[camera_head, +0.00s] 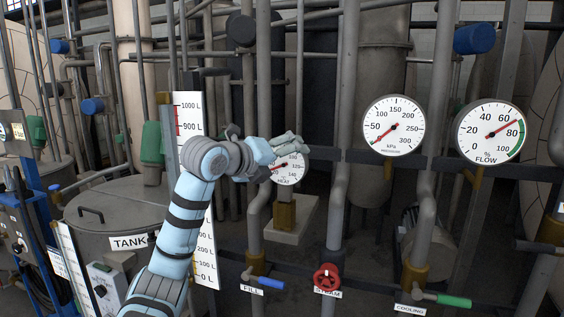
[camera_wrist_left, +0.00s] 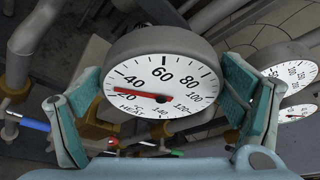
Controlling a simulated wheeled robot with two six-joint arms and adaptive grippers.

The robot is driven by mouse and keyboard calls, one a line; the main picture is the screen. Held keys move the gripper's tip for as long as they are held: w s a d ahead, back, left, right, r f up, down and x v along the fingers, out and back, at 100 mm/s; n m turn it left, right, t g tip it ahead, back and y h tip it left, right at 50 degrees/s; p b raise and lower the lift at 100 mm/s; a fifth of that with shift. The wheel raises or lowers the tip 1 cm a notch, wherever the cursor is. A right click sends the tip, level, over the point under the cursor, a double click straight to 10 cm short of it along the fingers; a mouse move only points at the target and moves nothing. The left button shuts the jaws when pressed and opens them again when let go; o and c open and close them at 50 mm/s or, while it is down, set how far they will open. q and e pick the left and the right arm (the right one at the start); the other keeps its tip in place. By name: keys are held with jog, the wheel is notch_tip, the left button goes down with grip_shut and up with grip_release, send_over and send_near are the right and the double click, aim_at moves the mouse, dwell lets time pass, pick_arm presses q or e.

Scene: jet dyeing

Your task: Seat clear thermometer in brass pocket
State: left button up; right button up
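The thermometer is a round grey-rimmed dial marked HEAT and °C (camera_head: 290,170), small in the head view. In the left wrist view the dial (camera_wrist_left: 160,85) is large, its red needle between 20 and 40. My left gripper (camera_head: 288,147) is at the dial, with one teal finger on each side; the fingers (camera_wrist_left: 165,95) appear to meet its rim. A brass pocket (camera_head: 285,216) stands on a pale block below the dial in the head view. The thermometer's stem is hidden, so I cannot tell whether it is in the pocket. My right gripper is out of view.
Vertical pipes stand close around the dial. The PRESSURE gauge (camera_head: 393,126) and FLOW gauge (camera_head: 491,132) are to the right. Below are the blue FILL handle (camera_head: 268,282), red STEAM wheel (camera_head: 327,278) and green COOLING handle (camera_head: 453,300). A litre scale (camera_head: 205,265) stands left, behind my arm.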

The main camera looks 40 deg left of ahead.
pick_arm(q)
jog(key=shift+o, duration=0.2)
jog(key=shift+s, duration=0.1)
jog(key=v, duration=1.1)
jog(key=shift+s+d, duration=0.15)
jog(key=shift+s, duration=0.2)
jog(key=shift+r, duration=0.1)
jog(key=shift+s, duration=0.1)
